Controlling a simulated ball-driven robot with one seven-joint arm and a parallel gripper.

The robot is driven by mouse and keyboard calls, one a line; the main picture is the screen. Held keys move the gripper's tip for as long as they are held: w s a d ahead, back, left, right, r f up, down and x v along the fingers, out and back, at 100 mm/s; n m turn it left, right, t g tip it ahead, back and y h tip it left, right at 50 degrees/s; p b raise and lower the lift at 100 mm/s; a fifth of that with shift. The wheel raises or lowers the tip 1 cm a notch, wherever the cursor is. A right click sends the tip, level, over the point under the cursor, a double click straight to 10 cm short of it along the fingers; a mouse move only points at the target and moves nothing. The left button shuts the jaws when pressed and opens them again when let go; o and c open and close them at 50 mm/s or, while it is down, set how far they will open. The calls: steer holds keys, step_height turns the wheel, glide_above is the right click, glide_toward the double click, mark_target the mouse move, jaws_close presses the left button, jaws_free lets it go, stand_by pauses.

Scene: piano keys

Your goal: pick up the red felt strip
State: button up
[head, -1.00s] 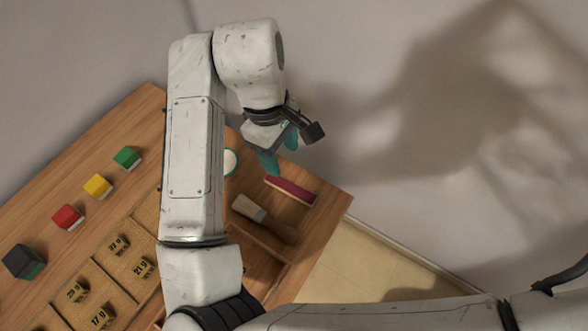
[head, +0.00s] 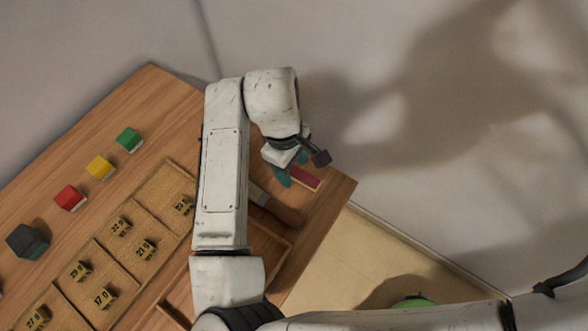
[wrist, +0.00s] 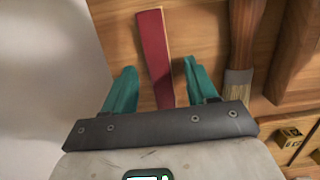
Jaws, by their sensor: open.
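The red felt strip (wrist: 154,50) lies on the wooden table, with a pale edge along one side. In the wrist view its near end reaches between the two teal fingers of my gripper (wrist: 157,88). The fingers are open, one on each side of the strip, with gaps to it; I cannot tell their height above the table. In the head view the strip (head: 305,179) shows only in part, near the table's right corner. My gripper (head: 292,174) is over its left part and hides it.
A brush (wrist: 240,60) lies right of the strip, beside a dark wooden piece (wrist: 296,50). A cork-lined tray (head: 135,215) holds several numbered tags. Green (head: 129,139), yellow (head: 100,167), red (head: 70,197) and dark (head: 27,241) blocks stand at the left. A wall is behind.

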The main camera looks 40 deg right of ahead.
steer(key=shift+f, duration=0.1)
steer(key=c, duration=1.1)
jaws_close()
